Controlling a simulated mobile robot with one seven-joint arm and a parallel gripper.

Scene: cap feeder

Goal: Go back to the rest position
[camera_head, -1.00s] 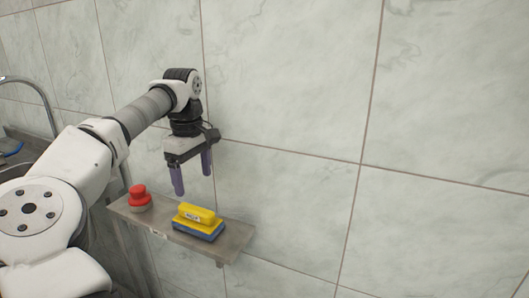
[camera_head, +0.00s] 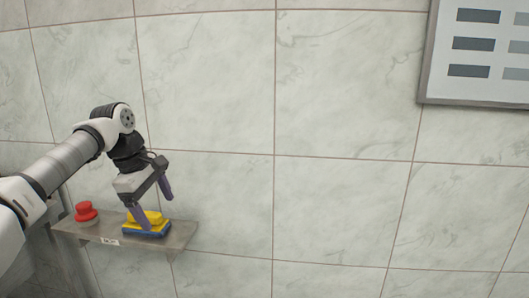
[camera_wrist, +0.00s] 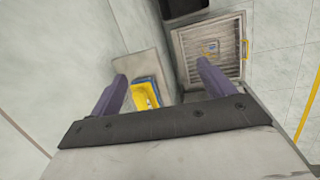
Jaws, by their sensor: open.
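My gripper (camera_head: 156,206) is open, with its two purple fingers apart and nothing between them. In the head view it hangs in front of a small wall shelf (camera_head: 183,236). A yellow and blue block (camera_head: 154,219) lies on the shelf, partly hidden behind one finger. In the wrist view the block (camera_wrist: 146,93) shows beyond the fingers, close to the left one, and the gripper (camera_wrist: 158,72) is apart from it. The rest position is not marked in any view.
A red button-like knob (camera_head: 86,211) stands on the shelf's left part. A grey-framed board (camera_head: 424,85) hangs on the tiled wall at upper right. In the wrist view a grey crate-like grate (camera_wrist: 243,42) lies below, beside a dark box (camera_wrist: 185,8). The wall right of the shelf is bare.

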